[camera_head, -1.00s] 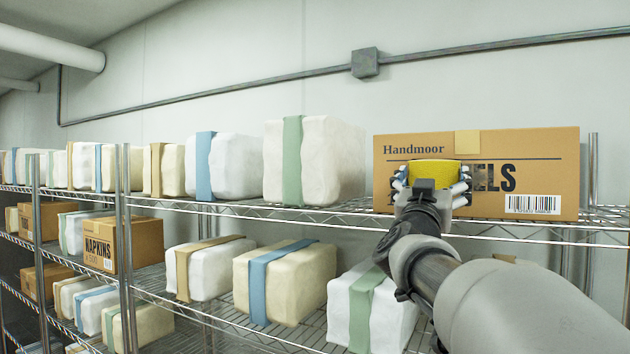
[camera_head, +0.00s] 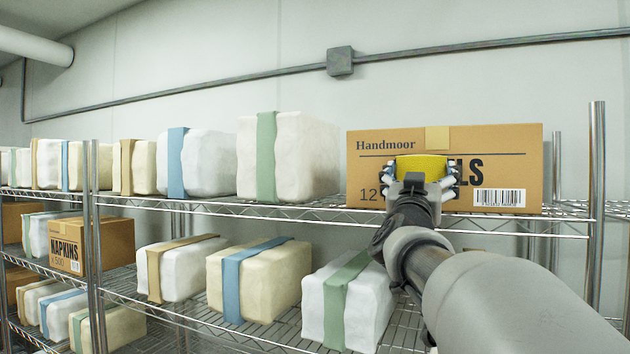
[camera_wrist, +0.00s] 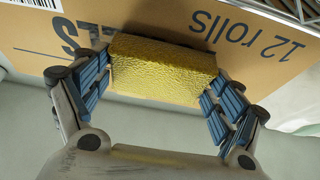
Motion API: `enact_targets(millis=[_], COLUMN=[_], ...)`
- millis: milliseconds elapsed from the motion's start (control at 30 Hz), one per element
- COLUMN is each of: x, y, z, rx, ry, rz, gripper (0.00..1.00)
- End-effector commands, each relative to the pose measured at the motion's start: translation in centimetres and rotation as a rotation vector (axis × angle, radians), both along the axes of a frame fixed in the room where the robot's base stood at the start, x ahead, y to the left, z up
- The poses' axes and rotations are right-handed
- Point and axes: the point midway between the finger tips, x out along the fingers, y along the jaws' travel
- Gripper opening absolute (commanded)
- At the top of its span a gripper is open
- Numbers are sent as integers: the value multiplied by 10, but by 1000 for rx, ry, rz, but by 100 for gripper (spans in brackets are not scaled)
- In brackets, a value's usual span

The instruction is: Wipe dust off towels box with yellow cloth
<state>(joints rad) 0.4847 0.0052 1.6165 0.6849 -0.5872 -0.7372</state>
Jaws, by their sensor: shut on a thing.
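The towels box (camera_head: 515,160) is a brown carton marked "Handmoor" and "12 rolls", with a barcode, on the upper wire shelf at the right. I cannot make out dust on its front. My gripper (camera_head: 421,177) is in front of the box's face and covers part of its lettering. It is shut on the yellow cloth (camera_wrist: 163,70), which looks like a thick textured block between the blue finger pads. In the wrist view the cloth lies against or very close to the box front; I cannot tell whether it touches.
Wrapped white and cream bundles (camera_head: 290,155) stand left of the box on the same shelf. More bundles and a napkins carton (camera_head: 92,246) sit on the lower shelf. A shelf post (camera_head: 597,190) stands to the right of the box.

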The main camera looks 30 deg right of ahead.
Motion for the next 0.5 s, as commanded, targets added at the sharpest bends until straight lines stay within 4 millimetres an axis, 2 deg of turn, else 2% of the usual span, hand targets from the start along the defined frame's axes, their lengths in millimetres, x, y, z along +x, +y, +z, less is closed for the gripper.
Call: enact_targets(millis=[300,500], x=[-11,-24], y=[-9,-21], z=[0,-1], rx=[-1,-2], ry=[-1,-1], rz=[-1,-4], gripper=[61,61])
